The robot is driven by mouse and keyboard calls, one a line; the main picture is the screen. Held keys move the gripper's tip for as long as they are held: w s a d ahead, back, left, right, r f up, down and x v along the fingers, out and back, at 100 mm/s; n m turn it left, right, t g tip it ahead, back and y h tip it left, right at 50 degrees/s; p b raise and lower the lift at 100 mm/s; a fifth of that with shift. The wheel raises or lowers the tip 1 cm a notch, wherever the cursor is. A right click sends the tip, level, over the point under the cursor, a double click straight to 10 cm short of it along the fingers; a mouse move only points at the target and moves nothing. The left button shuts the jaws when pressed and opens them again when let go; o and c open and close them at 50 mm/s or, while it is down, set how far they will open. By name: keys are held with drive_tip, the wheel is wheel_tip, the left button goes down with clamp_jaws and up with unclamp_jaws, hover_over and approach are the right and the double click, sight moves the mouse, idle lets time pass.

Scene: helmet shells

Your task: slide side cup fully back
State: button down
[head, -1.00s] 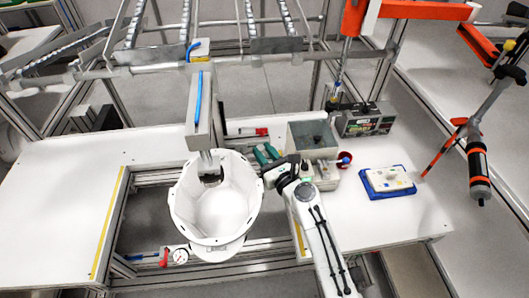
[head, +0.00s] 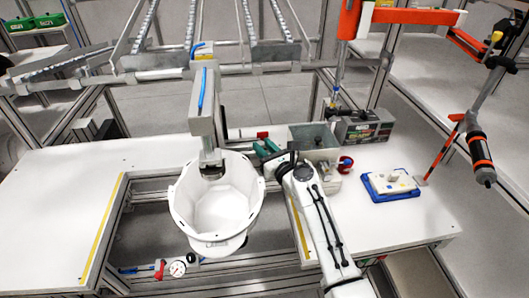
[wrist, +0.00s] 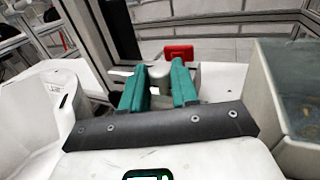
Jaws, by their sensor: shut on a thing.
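My gripper (head: 266,148) is to the right of the white helmet shell (head: 218,205), beyond its rim and apart from it. In the wrist view, the gripper's two teal fingers (wrist: 160,85) stand on either side of a grey rounded piece (wrist: 160,74), which seems to be the side cup. The fingers are shut on it and hide its sides. A red handle (wrist: 179,52) lies just beyond it and also shows in the head view (head: 262,135). The shell, open side up, sits under a grey upright holder (head: 203,105) and shows at the left of the wrist view (wrist: 45,110).
A grey open bin (head: 314,141) stands close to the right of my gripper. A red cup (head: 346,164) and a blue tray (head: 390,186) with a white block are farther right. A gauge (head: 178,268) is at the front. The left white tabletop (head: 60,210) is clear.

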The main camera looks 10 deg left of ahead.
drive_tip(key=shift+w+d, duration=0.1)
drive_tip(key=shift+w, duration=0.05)
drive_tip(key=c, duration=0.9)
unclamp_jaws()
drive_tip(key=shift+a, duration=0.2)
drive_tip(key=p+v, duration=0.3)
drive_tip(key=v, duration=0.7)
drive_tip(key=shift+s+d+p, duration=0.25)
drive_tip(key=shift+p, duration=0.15)
